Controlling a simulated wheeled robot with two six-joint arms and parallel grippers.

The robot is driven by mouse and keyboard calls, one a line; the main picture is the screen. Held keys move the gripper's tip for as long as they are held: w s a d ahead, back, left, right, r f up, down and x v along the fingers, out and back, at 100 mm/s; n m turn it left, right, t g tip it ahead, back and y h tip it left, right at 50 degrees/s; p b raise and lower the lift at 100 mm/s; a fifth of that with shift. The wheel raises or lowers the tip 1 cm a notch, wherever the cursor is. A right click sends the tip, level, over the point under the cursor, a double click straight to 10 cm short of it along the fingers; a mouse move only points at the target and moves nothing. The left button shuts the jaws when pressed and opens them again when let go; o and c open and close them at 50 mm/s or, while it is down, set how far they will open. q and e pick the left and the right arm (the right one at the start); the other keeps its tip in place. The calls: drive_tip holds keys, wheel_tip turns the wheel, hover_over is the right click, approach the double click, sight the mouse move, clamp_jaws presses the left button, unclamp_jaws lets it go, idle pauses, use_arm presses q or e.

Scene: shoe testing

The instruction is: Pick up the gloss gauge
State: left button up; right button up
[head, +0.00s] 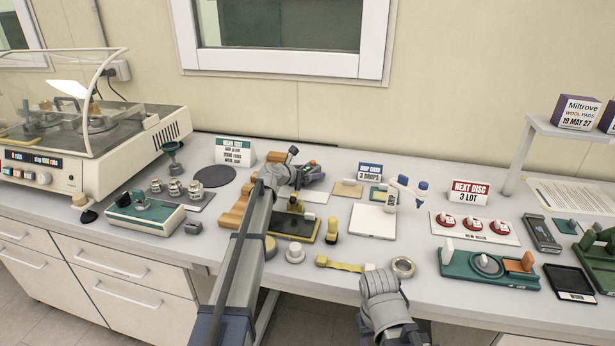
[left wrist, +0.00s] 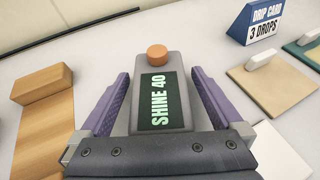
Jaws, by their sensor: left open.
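The gloss gauge (left wrist: 158,98) is a grey block with a dark display reading "SHINE 40" and an orange round button at its far end. In the left wrist view it lies between the two purple fingers of my left gripper (left wrist: 160,76), which is open, with a finger along each side. Small gaps seem to show beside the gauge; contact cannot be told. In the head view my left gripper (head: 312,170) is at the back of the bench, and the gauge is mostly hidden there. My right gripper's fingers do not show.
A wooden block (left wrist: 50,84) stands left of the gauge. A blue drip card sign (left wrist: 263,22) and a tan pad (left wrist: 272,82) are to the right. A white tile (head: 372,221) lies in front of the sign. The wall is close behind.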

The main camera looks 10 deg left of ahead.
use_arm(q)
drive_tip(key=shift+c, duration=0.4)
clamp_jaws()
